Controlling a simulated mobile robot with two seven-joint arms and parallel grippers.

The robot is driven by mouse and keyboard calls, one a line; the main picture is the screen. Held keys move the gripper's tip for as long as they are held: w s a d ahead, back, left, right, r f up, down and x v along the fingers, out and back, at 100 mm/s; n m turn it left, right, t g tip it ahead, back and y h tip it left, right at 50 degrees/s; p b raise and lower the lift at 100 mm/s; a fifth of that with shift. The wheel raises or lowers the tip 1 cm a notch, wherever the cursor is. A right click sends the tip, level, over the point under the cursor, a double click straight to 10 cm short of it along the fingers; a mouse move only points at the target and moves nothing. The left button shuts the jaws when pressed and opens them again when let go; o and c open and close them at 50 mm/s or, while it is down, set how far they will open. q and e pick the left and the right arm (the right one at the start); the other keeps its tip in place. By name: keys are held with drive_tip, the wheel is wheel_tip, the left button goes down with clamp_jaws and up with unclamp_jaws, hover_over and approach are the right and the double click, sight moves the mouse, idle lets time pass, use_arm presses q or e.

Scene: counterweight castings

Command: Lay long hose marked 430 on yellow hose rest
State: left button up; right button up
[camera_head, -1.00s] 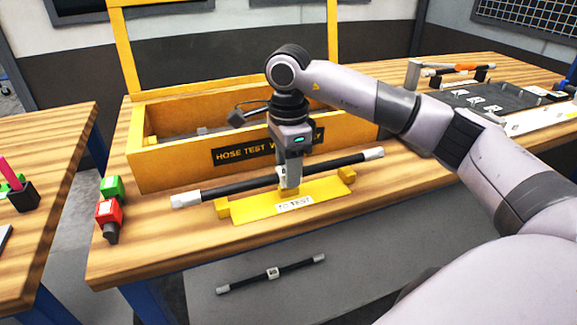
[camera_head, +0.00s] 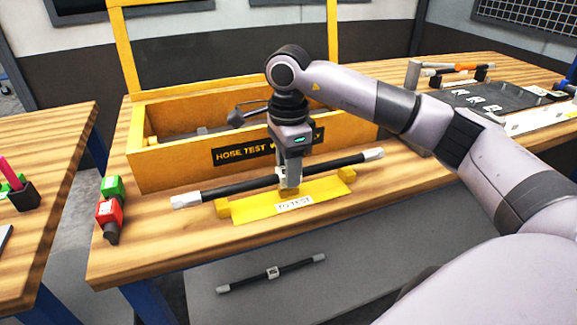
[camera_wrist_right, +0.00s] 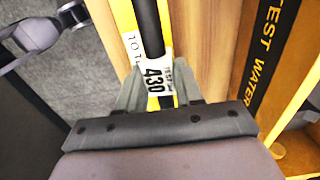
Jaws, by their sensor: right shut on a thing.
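The long black hose (camera_head: 230,187) with pale end fittings is in my right gripper (camera_head: 289,183), which is shut on it near its middle. The white tag (camera_wrist_right: 155,77) in the right wrist view reads 430. The yellow hose rest (camera_head: 260,208), labelled TO TEST, lies on the wooden bench right under the gripper. The hose runs roughly along the rest and shows just above and behind its end blocks in the head view. I cannot tell whether it touches them. My left gripper is not in view.
A yellow box (camera_head: 165,170) marked HOSE TEST stands behind the rest. Green (camera_head: 112,187) and red (camera_head: 109,212) blocks sit at the bench's left end. A shorter tagged hose (camera_head: 298,266) lies below the bench. A dark tray (camera_head: 470,97) is at right.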

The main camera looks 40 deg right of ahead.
drive_tip(key=shift+f+b, duration=0.45)
drive_tip(key=shift+f, duration=0.15)
idle(0.3)
drive_tip(key=o, duration=1.1)
drive_tip(key=shift+o, duration=0.2)
drive_tip(key=shift+r+p, duration=2.65)
drive_tip(key=shift+r, duration=0.9)
drive_tip(key=shift+f, duration=0.1)
